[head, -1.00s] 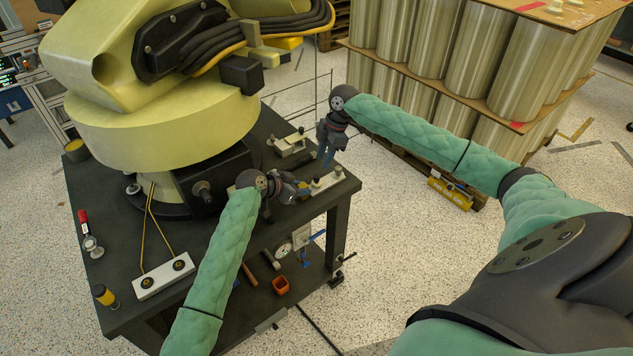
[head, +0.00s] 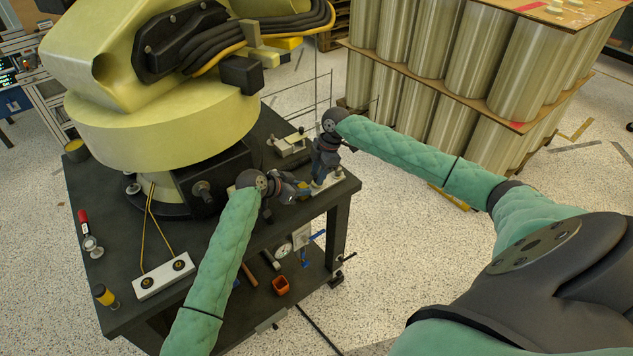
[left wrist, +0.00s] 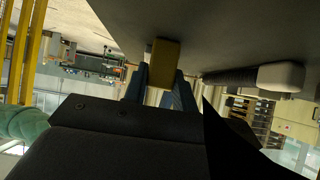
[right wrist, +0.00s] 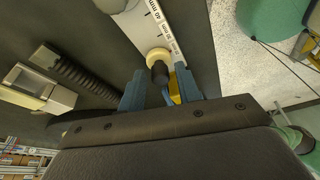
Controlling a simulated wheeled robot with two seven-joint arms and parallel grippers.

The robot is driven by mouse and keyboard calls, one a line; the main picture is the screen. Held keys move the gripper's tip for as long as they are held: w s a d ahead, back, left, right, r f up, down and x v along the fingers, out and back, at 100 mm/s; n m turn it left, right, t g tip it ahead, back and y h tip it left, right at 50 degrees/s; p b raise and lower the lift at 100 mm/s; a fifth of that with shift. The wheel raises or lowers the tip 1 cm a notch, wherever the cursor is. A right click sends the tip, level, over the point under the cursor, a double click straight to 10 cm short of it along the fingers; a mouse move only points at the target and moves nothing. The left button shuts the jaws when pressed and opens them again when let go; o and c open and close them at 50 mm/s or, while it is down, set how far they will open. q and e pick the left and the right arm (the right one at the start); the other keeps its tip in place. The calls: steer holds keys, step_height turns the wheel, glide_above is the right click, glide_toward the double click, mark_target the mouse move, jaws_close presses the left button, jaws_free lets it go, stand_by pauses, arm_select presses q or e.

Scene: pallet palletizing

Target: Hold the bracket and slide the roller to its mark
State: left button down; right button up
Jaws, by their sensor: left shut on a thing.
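My left gripper (left wrist: 160,85) is shut on a small yellow block (left wrist: 164,58), which appears to be the bracket, low at the bench top. In the head view my left gripper (head: 302,189) is by the corner of the bench, its fingertips partly hidden. A cream roller with a black knob (right wrist: 158,60) sits on a white strip with millimetre marks (right wrist: 168,22) in the right wrist view. My right gripper (right wrist: 160,85) is open, its blue fingers on either side of the knob's near end. In the head view my right gripper (head: 318,186) is just right of the left one and hides the roller.
A black ribbed rod (right wrist: 82,74) and a metal block (right wrist: 38,90) lie left of the strip. The large yellow robot arm (head: 160,125) stands on the dark bench (head: 220,250). A white two-hole block (head: 163,279) lies at the bench front. A pallet of cylinders stands behind right.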

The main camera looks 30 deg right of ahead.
jaws_close()
steer(key=shift+d, duration=0.1)
steer(key=shift+w+d, duration=0.2)
steer(key=shift+d, duration=2.4)
steer(key=shift+o, duration=1.1)
jaws_free()
steer(key=v, duration=1.2)
